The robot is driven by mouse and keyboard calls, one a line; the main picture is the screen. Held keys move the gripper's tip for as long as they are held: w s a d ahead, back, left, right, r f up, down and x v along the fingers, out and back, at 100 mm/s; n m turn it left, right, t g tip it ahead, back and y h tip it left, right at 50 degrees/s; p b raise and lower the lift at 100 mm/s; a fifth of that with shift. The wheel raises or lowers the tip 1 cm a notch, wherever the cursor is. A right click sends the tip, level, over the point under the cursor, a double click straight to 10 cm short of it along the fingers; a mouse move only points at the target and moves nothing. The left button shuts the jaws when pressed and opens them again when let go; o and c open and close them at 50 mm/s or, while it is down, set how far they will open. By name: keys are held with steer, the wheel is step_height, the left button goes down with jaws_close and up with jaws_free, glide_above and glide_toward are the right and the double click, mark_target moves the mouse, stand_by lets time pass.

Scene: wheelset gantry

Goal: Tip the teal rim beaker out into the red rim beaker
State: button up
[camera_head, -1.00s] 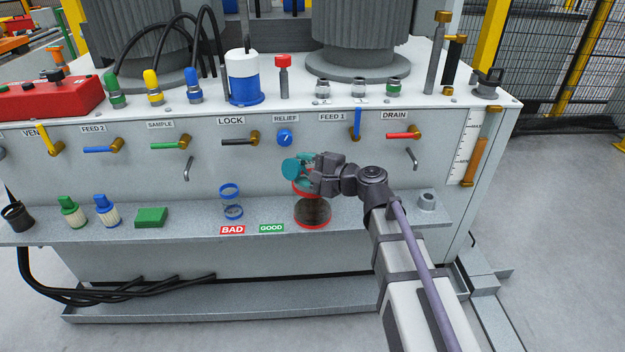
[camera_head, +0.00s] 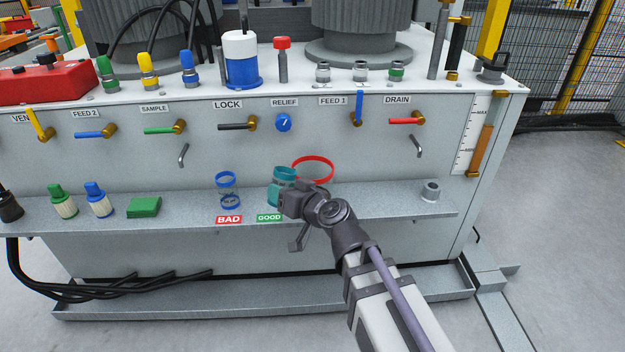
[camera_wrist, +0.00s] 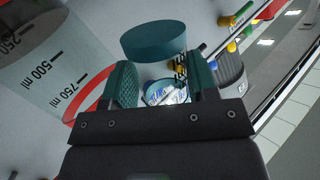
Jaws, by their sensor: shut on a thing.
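My gripper (camera_head: 290,202) is shut on the teal rim beaker (camera_head: 284,173), a small clear beaker with teal bands. It is roughly upright, in front of and left of the red rim beaker (camera_head: 314,160). In the head view only the red rim shows clearly; my gripper and the teal beaker hide much of the rest. The wrist view shows the red rim beaker (camera_wrist: 45,65) at left, with millilitre marks.
A blue-rimmed beaker (camera_head: 228,190) stands left on the shelf (camera_head: 385,203), behind the BAD label (camera_head: 229,219). The GOOD label (camera_head: 269,217) is beside it. A green block (camera_head: 144,207) lies further left. Valve handles and hooks protrude from the panel above. The shelf's right part is mostly clear.

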steer(key=f+n+b, duration=0.1)
steer(key=s+a+f+n, duration=0.1)
steer(key=shift+s+f+t+b, duration=0.15)
steer(key=shift+f+t+b, duration=0.15)
steer(key=shift+b, duration=0.1)
steer(key=shift+s+a+n+t, duration=0.25)
steer(key=shift+s+n+t, duration=0.05)
steer(key=shift+n, duration=0.5)
step_height(320, 180, up, 6)
steer(key=p, duration=0.5)
steer(key=shift+r+p, duration=0.1)
steer(key=shift+p, duration=0.3)
